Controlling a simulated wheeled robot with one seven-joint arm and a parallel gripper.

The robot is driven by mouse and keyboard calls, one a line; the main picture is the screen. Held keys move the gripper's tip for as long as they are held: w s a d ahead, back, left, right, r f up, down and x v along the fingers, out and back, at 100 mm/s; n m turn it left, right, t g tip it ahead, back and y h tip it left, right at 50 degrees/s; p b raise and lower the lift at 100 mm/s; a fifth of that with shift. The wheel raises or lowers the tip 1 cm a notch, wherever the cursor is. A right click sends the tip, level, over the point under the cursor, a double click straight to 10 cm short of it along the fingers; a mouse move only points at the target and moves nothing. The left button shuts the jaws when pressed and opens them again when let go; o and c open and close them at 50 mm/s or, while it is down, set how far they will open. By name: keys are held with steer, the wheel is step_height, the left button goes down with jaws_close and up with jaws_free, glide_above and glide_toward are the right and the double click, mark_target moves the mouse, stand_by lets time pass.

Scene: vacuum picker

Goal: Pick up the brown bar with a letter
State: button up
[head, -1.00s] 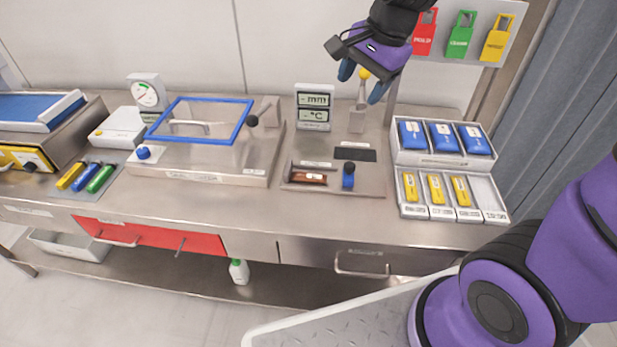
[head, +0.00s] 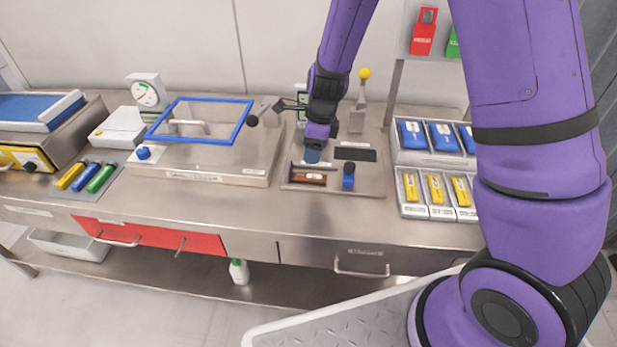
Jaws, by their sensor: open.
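The brown bar (head: 308,178) with a small pale label lies in a shallow dark slot on the steel plate (head: 370,188) at the middle right of the bench. The letter on it is too small to read. The gap between fingertips and bar is hard to judge from this view.
A yellow-balled lever (head: 363,82) rises behind. Blue-framed lidded box (head: 215,165) stands to the left. Trays of blue packs (head: 444,138) and yellow pieces (head: 435,188) stand to the right. The front bench strip is clear.

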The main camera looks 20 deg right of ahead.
mark_target(309, 175)
steer(key=shift+w+a+f, duration=0.1)
steer(key=shift+a+f, duration=0.05)
steer(key=shift+f, duration=1.4)
steer(key=shift+w+a+f, duration=0.1)
steer(key=shift+a+f, duration=0.05)
steer(key=shift+f, duration=1.4)
steer(key=shift+w+a+f, duration=0.1)
steer(key=shift+a+f, duration=0.05)
steer(key=shift+f, duration=1.4)
steer(key=shift+c, duration=0.2)
steer(key=c, duration=1)
steer(key=shift+r, duration=0.1)
steer(key=shift+c, duration=0.2)
